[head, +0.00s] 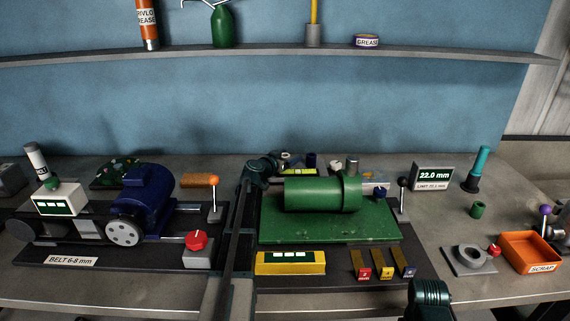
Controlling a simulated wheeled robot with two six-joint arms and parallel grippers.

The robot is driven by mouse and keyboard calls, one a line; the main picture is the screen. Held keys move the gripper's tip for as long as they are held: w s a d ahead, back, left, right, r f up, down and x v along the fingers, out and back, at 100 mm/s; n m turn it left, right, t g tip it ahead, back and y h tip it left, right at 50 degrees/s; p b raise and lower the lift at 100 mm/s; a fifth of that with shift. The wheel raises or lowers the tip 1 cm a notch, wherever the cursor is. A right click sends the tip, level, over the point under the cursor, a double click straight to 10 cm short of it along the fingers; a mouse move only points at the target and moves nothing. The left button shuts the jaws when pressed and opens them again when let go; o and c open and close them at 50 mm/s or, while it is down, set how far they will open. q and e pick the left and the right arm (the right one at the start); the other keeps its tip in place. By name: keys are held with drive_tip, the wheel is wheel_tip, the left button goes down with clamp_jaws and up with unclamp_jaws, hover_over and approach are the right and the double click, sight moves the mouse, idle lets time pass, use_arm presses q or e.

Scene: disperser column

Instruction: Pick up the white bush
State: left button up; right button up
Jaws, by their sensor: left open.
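A small pale piece (335,165), which may be the white bush, stands behind the green cylinder of the machine. It is partly hidden and too small to tell for sure. A dark blue bush (311,160) stands to its left and a grey metal cylinder (352,166) to its right. My left gripper (279,163) is behind the left end of the green cylinder, left of these pieces and apart from them. It is open; its fingertips are small and partly hidden. My right gripper is not in view; only a piece of that arm shows at the bottom right.
The green machine (320,195) stands between the front edge and the small pieces. A blue motor with a belt (143,195) is on the left. A display (433,177), a green bush (478,210) and an orange scrap bin (530,252) are on the right.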

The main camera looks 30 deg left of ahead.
use_arm(q)
clamp_jaws()
idle(0.3)
drive_tip(key=shift+r, duration=0.1)
drive_tip(key=shift+s+r+p, duration=0.25)
drive_tip(key=shift+p, duration=0.1)
drive_tip(key=s+r+p, duration=0.7)
drive_tip(key=s, duration=0.6)
drive_tip(key=shift+s+a+r, duration=0.2)
drive_tip(key=shift+s+a, duration=0.05)
